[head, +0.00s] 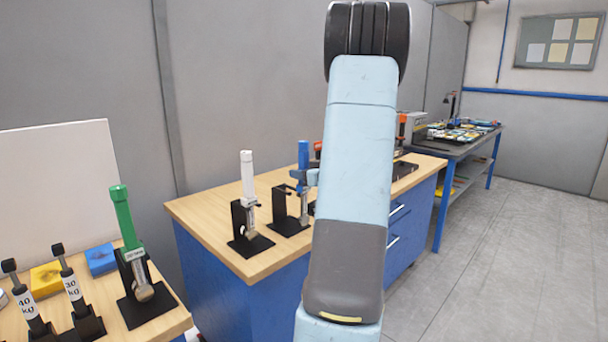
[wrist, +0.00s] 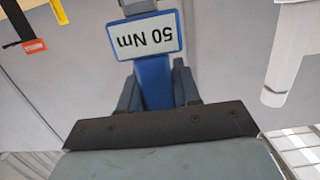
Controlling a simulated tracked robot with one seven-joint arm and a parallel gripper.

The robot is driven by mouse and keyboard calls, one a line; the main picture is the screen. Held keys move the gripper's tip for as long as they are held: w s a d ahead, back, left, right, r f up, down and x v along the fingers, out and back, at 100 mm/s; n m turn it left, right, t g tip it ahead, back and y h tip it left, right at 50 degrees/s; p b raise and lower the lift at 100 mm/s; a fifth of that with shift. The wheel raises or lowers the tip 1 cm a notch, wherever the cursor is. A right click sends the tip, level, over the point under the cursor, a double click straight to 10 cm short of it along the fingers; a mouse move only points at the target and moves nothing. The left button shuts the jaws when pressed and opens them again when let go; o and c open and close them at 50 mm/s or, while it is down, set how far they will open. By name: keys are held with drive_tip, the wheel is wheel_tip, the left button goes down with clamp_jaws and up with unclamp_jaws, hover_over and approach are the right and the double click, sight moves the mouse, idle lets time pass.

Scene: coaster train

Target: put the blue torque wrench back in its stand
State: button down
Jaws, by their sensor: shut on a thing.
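The blue torque wrench (head: 303,154) stands upright in the head view, blue handle on top and silver shaft below. My gripper (head: 308,178) is shut around its handle. In the wrist view the fingers (wrist: 157,88) close on both sides of the blue wrench (wrist: 153,72), whose "50 Nm" label appears upside down. A black stand (head: 283,211) is on the wooden bench, just left of the wrench's shaft. I cannot tell whether the wrench touches or rests in it.
A white wrench (head: 247,178) stands in its black stand (head: 238,218) close on the left. A green wrench (head: 122,218) stands on the nearer wooden table. My arm covers much of the bench (head: 205,212). Its front left corner is bare.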

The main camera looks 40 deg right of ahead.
drive_tip(key=w, duration=0.7)
drive_tip(key=shift+a, duration=0.3)
idle(2.7)
drive_tip(key=shift+f, duration=0.75)
idle(1.4)
drive_tip(key=c, duration=0.7)
unclamp_jaws()
drive_tip(key=shift+s+f, duration=0.1)
drive_tip(key=s, duration=0.4)
drive_tip(key=s+r, duration=0.1)
drive_tip(key=s, duration=0.4)
drive_tip(key=s+d+r, duration=0.1)
drive_tip(key=s, duration=0.3)
drive_tip(key=shift+s, duration=0.3)
